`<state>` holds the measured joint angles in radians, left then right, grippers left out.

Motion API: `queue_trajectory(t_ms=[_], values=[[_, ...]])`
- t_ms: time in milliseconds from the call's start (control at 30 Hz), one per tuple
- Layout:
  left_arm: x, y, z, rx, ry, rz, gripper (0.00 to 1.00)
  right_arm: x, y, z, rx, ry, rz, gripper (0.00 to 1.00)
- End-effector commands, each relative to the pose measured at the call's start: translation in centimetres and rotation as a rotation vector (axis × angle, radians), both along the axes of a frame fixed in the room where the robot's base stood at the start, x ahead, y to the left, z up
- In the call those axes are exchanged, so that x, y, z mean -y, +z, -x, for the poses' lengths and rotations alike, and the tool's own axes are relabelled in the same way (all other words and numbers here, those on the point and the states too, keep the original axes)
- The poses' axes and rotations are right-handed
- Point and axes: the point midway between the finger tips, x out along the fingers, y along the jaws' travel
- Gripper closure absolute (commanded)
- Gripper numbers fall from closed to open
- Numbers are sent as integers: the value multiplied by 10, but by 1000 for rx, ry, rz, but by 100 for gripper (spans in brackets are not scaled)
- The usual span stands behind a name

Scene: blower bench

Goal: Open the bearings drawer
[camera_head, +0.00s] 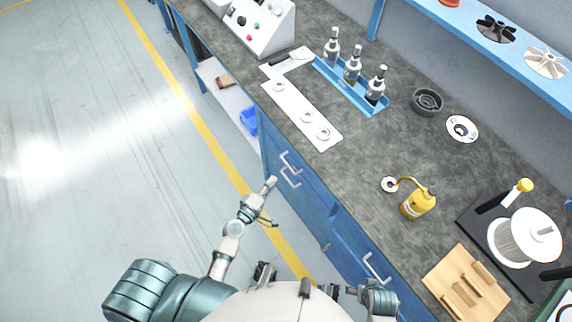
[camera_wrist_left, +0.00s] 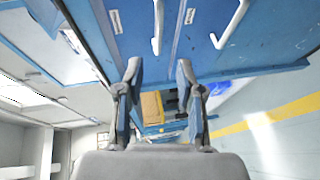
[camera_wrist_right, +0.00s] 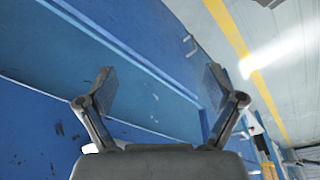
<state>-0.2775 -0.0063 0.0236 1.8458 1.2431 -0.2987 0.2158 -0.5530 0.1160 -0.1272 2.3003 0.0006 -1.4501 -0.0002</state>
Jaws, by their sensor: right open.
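The blue bench front carries two light bar handles, one above the other, an upper handle (camera_head: 290,160) and a lower handle (camera_head: 290,178). In the left wrist view two handles show, one in the middle (camera_wrist_left: 157,28) and one at the right (camera_wrist_left: 232,25), each near a small label too blurred to read; I cannot tell which drawer is the bearings one. The drawer fronts look closed. My left gripper (camera_head: 271,202) is open and empty, just left of the handles and apart from them; it also shows in the left wrist view (camera_wrist_left: 159,70). My right gripper (camera_wrist_right: 161,85) is open and empty, facing blue bench panels.
Another handle (camera_head: 375,268) is farther right on the bench front. The worktop holds a blue tray (camera_head: 340,88) of bottles, a white plate (camera_head: 300,112) with rings, a yellow oil can (camera_head: 418,204) and a wooden block (camera_head: 462,290). The floor left of the bench is clear.

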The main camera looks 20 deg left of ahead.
Motion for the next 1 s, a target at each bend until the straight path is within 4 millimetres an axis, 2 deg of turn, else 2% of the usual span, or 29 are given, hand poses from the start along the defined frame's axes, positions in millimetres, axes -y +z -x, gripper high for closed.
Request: queue_trajectory(t_ms=[33,200,400,600,900,1000], values=[[4,-1,-14,3,2,1,63,1,-1,0,0,0,0,8],[16,-9,-51,2,-1,1,63,1,-1,0,1,0,-1,8],[23,-18,-85,0,-1,1,63,0,7,1,3,0,0,8],[26,-20,-101,-1,-1,2,63,0,15,1,8,-1,0,8],[29,-20,-103,0,-1,0,63,0,18,1,11,-1,-1,8],[29,-20,-103,0,-1,-1,88,0,18,2,9,-1,-1,8]])
